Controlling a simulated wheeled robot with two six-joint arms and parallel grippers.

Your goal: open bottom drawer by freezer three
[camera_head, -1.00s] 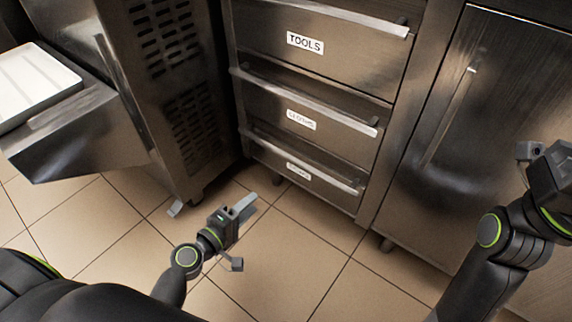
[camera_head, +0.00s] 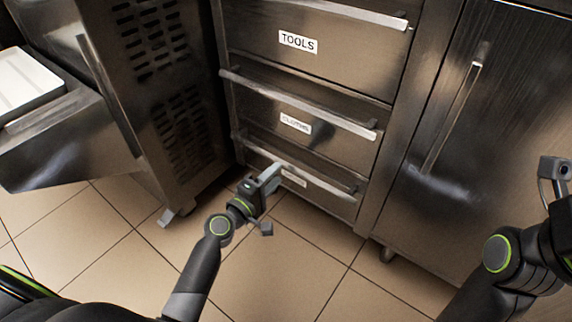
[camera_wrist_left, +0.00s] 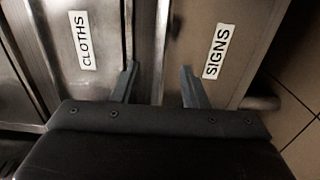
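The bottom drawer (camera_head: 325,203) is the lowest of a stack of steel drawers and looks shut. Its bar handle (camera_head: 335,188) runs along its top; the label is partly hidden behind my left gripper in the head view. In the left wrist view its label (camera_wrist_left: 216,51) reads SIGNS. My left gripper (camera_head: 272,178) is open and in front of this drawer, near the handle's left half. In the wrist view the two open fingers (camera_wrist_left: 158,78) point at the strip between the CLOTHS and SIGNS labels; I cannot tell whether they touch the handle.
Above are the CLOTHS drawer (camera_head: 335,137) and the TOOLS drawer (camera_head: 345,55), both shut with bar handles. A vented steel unit (camera_head: 165,95) stands close on the left. A steel door (camera_head: 465,150) is on the right. Tiled floor (camera_head: 285,270) in front is clear.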

